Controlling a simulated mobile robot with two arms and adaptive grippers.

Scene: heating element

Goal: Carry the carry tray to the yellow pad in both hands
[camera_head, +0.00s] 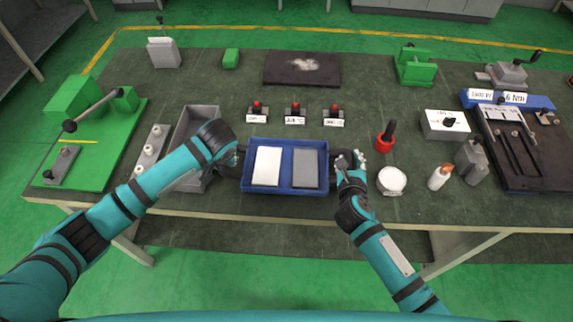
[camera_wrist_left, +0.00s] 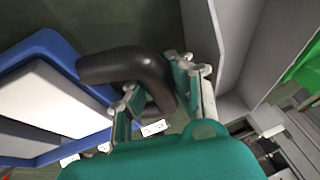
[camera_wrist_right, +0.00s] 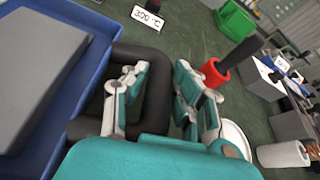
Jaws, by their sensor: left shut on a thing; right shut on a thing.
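The carry tray (camera_head: 288,189) is blue, with a white slab (camera_head: 267,166) and a grey slab (camera_head: 306,168) lying side by side in it. It is over the near middle of the bench and looks about level. I cannot tell whether it touches the bench top. My left gripper (camera_head: 238,156) is shut on the tray's black left handle (camera_wrist_left: 125,66). My right gripper (camera_head: 346,162) is shut on the black right handle (camera_wrist_right: 157,95). The wrists and fingers partly hide both handles in the head view. I cannot make out a yellow pad in any view.
A grey open bin (camera_head: 203,113) stands close beside my left gripper. Several red-button switches (camera_head: 296,108) stand behind the tray. A red cup with a black handle (camera_head: 386,138) and a white round dish (camera_head: 391,181) are right of my right gripper. A dark plate (camera_head: 302,78) lies farther back.

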